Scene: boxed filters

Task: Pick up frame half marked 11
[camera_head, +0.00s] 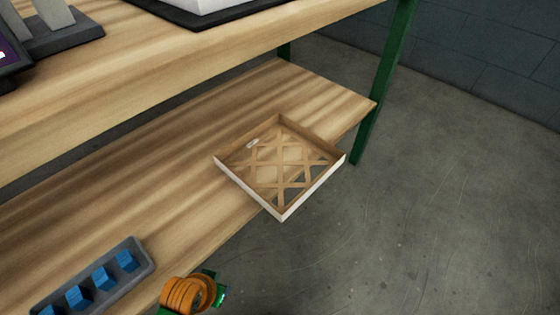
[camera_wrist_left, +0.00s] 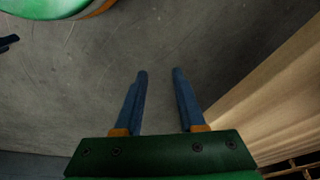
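A frame half (camera_head: 283,211), a shallow square tray shape with white outer sides, brown inner walls and a crossed lattice, lies on the lower wooden shelf. Its near right corner overhangs the shelf edge. A small pale label (camera_head: 253,143) sits on its inner far left side; its marking is too small to read. My left gripper (camera_wrist_left: 160,73) shows in the left wrist view, its two blue fingers apart with nothing between them, over bare floor beside a wooden edge. A bit of lattice shows at that view's bottom right corner.
The lower shelf (camera_head: 120,200) also holds a grey holder (camera_head: 98,290) with several blue blocks, front left. The upper shelf (camera_head: 190,65) overhangs the back. A green post (camera_head: 385,90) stands behind the frame half. Open concrete floor (camera_head: 430,210) lies to the right.

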